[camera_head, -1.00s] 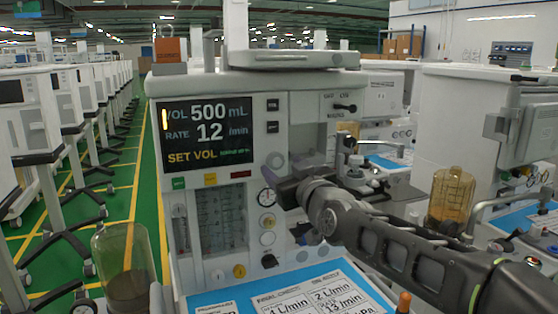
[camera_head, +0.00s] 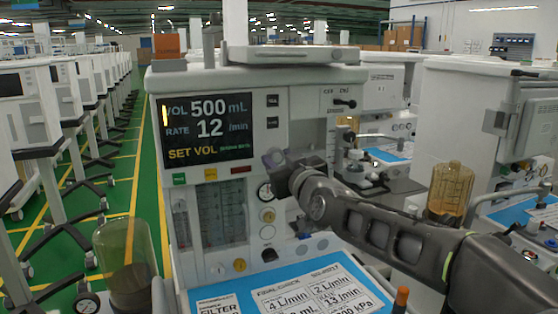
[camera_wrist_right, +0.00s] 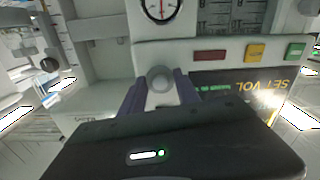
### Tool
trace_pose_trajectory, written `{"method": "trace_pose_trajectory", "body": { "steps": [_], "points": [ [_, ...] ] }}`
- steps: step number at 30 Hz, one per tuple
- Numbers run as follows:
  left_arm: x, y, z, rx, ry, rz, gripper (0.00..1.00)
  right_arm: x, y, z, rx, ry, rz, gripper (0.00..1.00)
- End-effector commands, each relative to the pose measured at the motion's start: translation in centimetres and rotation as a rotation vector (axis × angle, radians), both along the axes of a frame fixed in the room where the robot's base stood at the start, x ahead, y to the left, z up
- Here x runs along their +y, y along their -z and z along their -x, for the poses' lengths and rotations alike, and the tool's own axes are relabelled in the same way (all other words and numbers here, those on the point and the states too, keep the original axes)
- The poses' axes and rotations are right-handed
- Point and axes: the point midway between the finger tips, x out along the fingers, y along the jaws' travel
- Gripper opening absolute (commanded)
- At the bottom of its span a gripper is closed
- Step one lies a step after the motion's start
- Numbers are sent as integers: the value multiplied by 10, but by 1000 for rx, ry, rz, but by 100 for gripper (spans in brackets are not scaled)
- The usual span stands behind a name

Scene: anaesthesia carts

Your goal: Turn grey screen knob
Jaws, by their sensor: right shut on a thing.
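The grey screen knob (camera_wrist_right: 160,78) sits on the cart's white front panel, beside the dark screen (camera_head: 207,130). The screen reads VOL 500 mL, RATE 12 /min and SET VOL. My right gripper (camera_head: 276,158) reaches the panel just right of the screen's lower corner. In the right wrist view its two purple-grey fingers (camera_wrist_right: 160,88) stand on both sides of the knob, shut on it. In the head view the gripper mostly hides the knob. My left gripper is not in view.
A round gauge (camera_head: 265,191) sits just below the gripper. Green, yellow and red buttons (camera_head: 210,174) line the screen's lower edge. A blue work surface (camera_head: 215,296) with printed cards lies below.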

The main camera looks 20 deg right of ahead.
Motion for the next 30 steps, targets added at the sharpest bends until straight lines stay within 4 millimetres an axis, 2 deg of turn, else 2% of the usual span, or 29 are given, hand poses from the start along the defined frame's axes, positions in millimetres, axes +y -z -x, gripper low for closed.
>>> {"method": "trace_pose_trajectory", "body": {
  "steps": [1,8,20,30],
  "points": [
    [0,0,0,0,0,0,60,0,0,0,0,0,0,19],
    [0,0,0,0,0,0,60,0,0,0,0,0,0,1],
    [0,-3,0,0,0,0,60,0,-1,0,4,0,47,0],
    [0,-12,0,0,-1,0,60,0,-1,0,15,-1,241,0]
  ]
}}
